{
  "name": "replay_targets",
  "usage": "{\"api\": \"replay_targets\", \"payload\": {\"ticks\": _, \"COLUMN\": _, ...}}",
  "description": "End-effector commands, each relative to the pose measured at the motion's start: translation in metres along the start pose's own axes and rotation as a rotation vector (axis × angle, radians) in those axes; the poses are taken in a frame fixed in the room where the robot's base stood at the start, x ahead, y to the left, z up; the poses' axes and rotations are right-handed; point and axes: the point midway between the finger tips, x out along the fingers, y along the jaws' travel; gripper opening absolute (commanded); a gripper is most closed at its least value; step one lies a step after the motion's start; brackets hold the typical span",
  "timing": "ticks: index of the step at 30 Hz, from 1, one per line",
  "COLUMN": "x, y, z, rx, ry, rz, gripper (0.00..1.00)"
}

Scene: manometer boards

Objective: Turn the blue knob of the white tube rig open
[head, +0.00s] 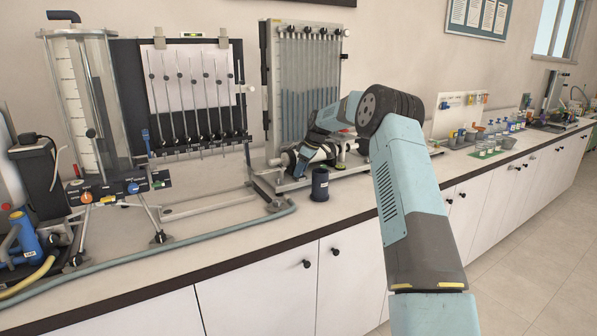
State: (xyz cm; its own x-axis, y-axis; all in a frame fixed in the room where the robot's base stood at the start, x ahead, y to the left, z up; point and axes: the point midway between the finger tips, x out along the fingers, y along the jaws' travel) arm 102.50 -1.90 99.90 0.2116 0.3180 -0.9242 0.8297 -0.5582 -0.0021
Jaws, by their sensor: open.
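A pale tube board (305,85) with several upright tubes, some partly blue, stands against the wall at centre. A horizontal pipe (352,147) runs along its base. My gripper (301,163) is low in front of this board, beside the pipe. Its fingers are small and partly hidden by my wrist, and I cannot tell whether they touch anything. I see no blue knob at this board; my gripper and wrist cover part of its base. A blue knob (133,188) shows on the rig at left, well away from my gripper.
A dark cup (320,184) stands just in front of my gripper. A grey hose (215,228) lies along the counter's front. Bottles (510,124) stand far right.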

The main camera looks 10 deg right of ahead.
Motion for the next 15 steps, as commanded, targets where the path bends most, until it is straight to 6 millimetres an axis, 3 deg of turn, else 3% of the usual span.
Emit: {"api": "replay_targets", "payload": {"ticks": 15, "x": -0.092, "y": -0.001, "z": 0.001, "rx": 0.000, "ry": 0.001, "rz": 0.003, "gripper": 0.55}}
